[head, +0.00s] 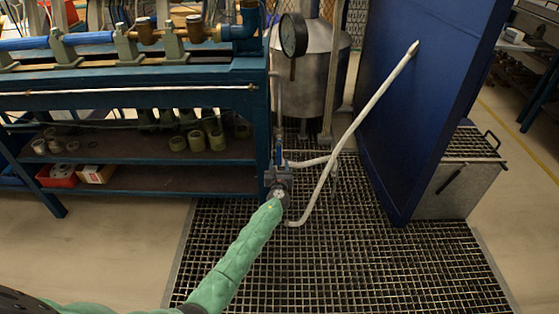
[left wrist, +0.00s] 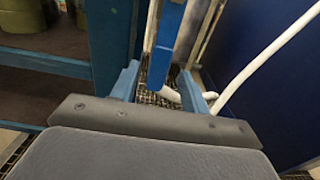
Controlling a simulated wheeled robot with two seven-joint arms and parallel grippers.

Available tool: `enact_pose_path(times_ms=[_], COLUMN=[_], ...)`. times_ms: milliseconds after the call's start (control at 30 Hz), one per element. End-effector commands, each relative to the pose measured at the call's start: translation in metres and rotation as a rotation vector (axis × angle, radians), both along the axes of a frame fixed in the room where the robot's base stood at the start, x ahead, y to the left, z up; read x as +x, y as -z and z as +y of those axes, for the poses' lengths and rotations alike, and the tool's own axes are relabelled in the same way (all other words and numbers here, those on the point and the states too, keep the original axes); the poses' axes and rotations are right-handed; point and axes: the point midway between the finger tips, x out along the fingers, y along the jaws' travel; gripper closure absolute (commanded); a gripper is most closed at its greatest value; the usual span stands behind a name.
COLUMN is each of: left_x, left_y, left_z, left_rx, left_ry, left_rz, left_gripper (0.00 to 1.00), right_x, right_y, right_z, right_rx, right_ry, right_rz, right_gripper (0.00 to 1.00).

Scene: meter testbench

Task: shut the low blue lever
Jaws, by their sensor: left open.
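The low blue lever (head: 279,153) stands upright on the pipe beside the right end of the blue bench, just above the grated floor. In the left wrist view it is a blue bar (left wrist: 167,40) running down from the top edge between my fingers. My left gripper (head: 278,174) is at the lever's lower part, at the end of my green arm. In the left wrist view my left gripper (left wrist: 159,82) is open, with one blue finger on each side of the lever. Contact cannot be told. The lever's lower end is partly hidden by my gripper. My right gripper is not in view.
A white pipe (head: 343,140) bends up from beside the lever to the large blue panel (head: 415,100). The blue bench (head: 130,75) stands to the left, with a metal tank (head: 322,80) behind. The grated floor (head: 370,260) is clear in front.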

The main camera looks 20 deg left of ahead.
Motion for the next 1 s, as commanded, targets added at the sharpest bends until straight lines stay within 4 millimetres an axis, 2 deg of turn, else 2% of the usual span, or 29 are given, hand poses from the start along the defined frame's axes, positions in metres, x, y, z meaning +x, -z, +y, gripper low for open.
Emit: enact_pose_path(times_ms=[100, 300, 733, 967, 1000], left_x=[0.017, 0.035, 0.041, 0.041, 0.041], left_y=[0.001, 0.001, 0.001, 0.001, 0.001], left_z=[0.005, 0.01, 0.012, 0.012, 0.012], left_rx=[-0.001, -0.002, -0.002, -0.003, -0.003], left_ry=[-0.001, -0.001, 0.0, 0.0, 0.0], left_rz=[0.0, -0.001, 0.0, 0.0, 0.0], left_gripper=[0.55, 0.55, 0.55, 1.0, 1.0], right_x=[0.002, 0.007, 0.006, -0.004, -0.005], right_y=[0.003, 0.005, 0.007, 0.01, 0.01], right_z=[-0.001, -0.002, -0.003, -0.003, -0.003], right_rx=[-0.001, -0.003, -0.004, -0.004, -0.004], right_ry=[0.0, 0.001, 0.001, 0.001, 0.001], right_rz=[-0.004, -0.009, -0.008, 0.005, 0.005], right_gripper=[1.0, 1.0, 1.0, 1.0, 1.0])
